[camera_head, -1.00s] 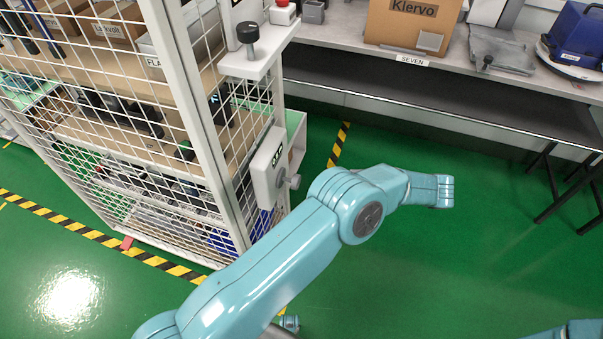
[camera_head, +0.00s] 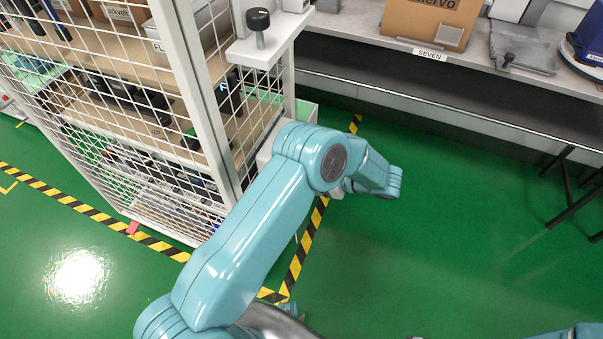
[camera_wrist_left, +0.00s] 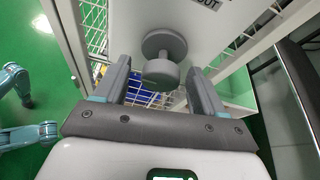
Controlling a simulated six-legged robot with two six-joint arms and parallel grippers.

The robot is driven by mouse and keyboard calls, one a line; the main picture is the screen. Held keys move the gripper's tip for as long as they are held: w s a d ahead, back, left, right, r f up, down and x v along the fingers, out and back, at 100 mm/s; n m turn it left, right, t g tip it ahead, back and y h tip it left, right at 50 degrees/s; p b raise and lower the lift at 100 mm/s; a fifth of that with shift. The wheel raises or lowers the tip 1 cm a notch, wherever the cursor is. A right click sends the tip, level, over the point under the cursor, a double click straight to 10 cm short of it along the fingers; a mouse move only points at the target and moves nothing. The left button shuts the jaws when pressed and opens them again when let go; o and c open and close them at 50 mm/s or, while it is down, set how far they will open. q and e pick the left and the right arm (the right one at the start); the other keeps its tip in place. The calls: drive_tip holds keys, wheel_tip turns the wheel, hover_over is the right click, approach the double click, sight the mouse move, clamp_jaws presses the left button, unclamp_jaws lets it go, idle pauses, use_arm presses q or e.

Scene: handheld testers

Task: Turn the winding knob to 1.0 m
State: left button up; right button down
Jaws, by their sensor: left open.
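A grey round knob (camera_wrist_left: 165,62) with a wider disc behind it stands out from a white panel (camera_wrist_left: 200,22) in the left wrist view. Part of a word ending in "OUT" shows on the panel. My left gripper (camera_wrist_left: 160,90) is open, with one finger on each side of the knob's near end. I cannot tell whether either finger touches it. In the head view my left arm covers most of the white box (camera_head: 267,150) on the cage post, and the left gripper is hidden behind the arm. My right gripper is out of view.
A black-topped knob (camera_head: 258,20) stands on a white ledge (camera_head: 262,50) above the box. A white mesh cage (camera_head: 150,120) with loaded shelves is at left. A bench (camera_head: 430,75) with a cardboard box (camera_head: 432,20) runs behind.

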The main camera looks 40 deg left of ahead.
use_arm(q)
drive_tip(key=shift+x, duration=1.15)
drive_tip(key=c, duration=1)
drive_tip(key=shift+o, duration=0.2)
drive_tip(key=shift+f, duration=0.1)
